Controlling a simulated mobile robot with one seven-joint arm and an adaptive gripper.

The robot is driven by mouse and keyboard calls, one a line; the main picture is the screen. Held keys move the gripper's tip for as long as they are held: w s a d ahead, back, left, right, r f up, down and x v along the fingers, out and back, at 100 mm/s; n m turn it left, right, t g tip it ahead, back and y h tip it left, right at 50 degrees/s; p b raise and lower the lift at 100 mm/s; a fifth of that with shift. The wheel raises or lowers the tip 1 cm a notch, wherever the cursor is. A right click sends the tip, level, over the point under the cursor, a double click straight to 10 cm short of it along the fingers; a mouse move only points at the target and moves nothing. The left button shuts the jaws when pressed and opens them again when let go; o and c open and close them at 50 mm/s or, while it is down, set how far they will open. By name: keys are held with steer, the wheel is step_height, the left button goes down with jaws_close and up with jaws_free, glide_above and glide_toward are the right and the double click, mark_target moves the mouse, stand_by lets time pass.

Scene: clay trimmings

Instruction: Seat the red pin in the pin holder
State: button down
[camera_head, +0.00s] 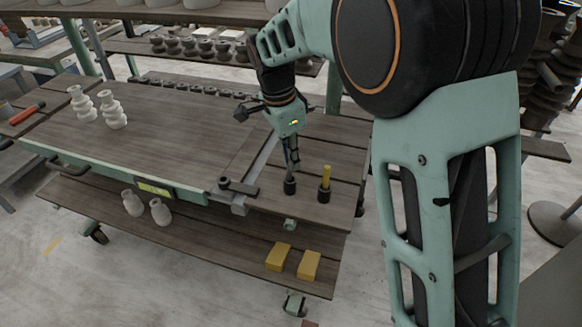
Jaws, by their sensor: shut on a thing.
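My gripper (291,163) points down over the right end of the cart top. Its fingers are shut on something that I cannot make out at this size. The fingertips are right at the mouth of a dark round holder (290,187); I cannot tell whether they touch it. A second dark holder (324,195) stands just to the right with a yellow pin (326,176) upright in it. I see no red pin at my gripper. A red rod-like thing (27,113) lies at the far left; I cannot tell whether it is a pin.
Two pale ribbed vases (113,112) stand on the cart top (170,135) at left. A dark-handled clamp part (238,187) is left of the holders. Two pale vases (160,212) and two yellow blocks (309,266) are on the lower shelf. The middle of the cart top is clear.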

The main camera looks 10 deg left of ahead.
steer(key=shift+s+a+f, duration=0.15)
steer(key=shift+a+f, duration=0.05)
steer(key=shift+f, duration=0.75)
steer(key=c, duration=2)
jaws_free()
steer(key=shift+s+r, duration=0.2)
steer(key=shift+r, duration=0.05)
steer(key=shift+c, duration=0.2)
steer(key=shift+o, duration=0.3)
steer(key=shift+w, duration=0.15)
step_height(320, 180, up, 8)
steer(key=shift+s+a+f+p, duration=0.15)
steer(key=shift+s+a+p, duration=0.15)
steer(key=shift+a, duration=0.1)
